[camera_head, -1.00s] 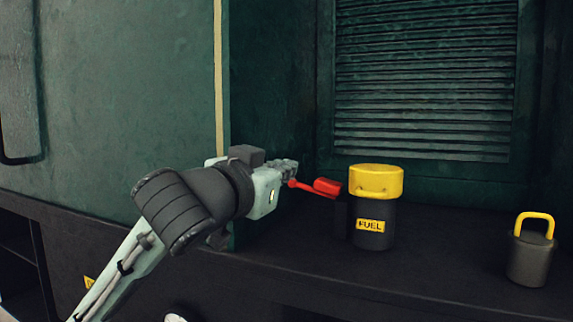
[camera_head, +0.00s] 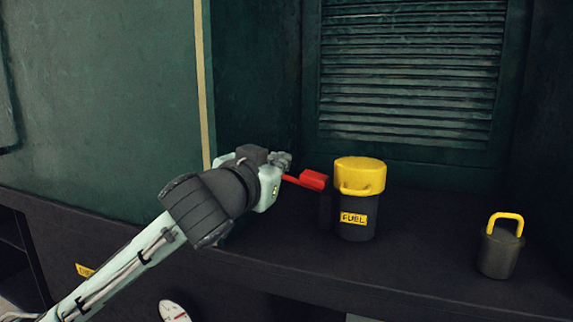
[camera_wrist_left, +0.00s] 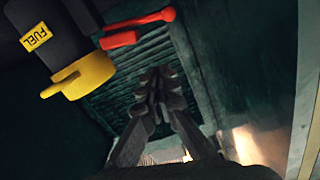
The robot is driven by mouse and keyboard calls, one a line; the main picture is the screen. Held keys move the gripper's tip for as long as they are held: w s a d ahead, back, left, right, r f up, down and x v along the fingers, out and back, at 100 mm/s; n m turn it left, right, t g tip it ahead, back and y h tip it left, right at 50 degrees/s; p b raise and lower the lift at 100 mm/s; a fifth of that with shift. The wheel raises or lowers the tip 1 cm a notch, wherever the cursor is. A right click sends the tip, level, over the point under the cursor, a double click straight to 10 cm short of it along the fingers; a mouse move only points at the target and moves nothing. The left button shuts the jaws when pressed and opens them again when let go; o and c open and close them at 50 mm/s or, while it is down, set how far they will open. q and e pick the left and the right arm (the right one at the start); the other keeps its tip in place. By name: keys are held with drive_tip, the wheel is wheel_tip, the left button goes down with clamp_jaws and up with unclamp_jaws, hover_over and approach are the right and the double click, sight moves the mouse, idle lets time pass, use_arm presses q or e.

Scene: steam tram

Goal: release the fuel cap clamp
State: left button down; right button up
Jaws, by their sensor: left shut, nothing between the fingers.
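The fuel canister (camera_head: 357,222) stands upright on the dark ledge, with a yellow cap (camera_head: 359,174) and a yellow FUEL label. In the left wrist view the yellow cap (camera_wrist_left: 80,76) is at the upper left. The red clamp lever (camera_head: 313,180) sticks out to the left of the cap; it shows in the left wrist view (camera_wrist_left: 122,38) above the fingers. My left gripper (camera_head: 284,159) is beside the lever's left end. Its fingers (camera_wrist_left: 158,92) are closed together and empty, with a visible gap to the lever in the wrist view. My right gripper is out of view.
A small dark canister (camera_head: 499,254) with a yellow loop handle stands on the ledge (camera_head: 420,250) to the right. A louvred green panel (camera_head: 410,75) rises behind. A green wall (camera_head: 100,100) is close on the left. The ledge between the two canisters is clear.

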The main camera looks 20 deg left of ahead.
use_arm(q)
hover_over(298, 182)
drive_tip(key=s+a, duration=0.1)
drive_tip(key=s, duration=0.2)
drive_tip(key=f, duration=0.4)
drive_tip(key=shift+w+a+f+p, duration=0.1)
drive_tip(key=shift+w+a+p, duration=0.2)
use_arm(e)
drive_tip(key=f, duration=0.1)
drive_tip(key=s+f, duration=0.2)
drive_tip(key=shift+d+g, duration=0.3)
use_arm(q)
drive_tip(key=shift+a, duration=0.1)
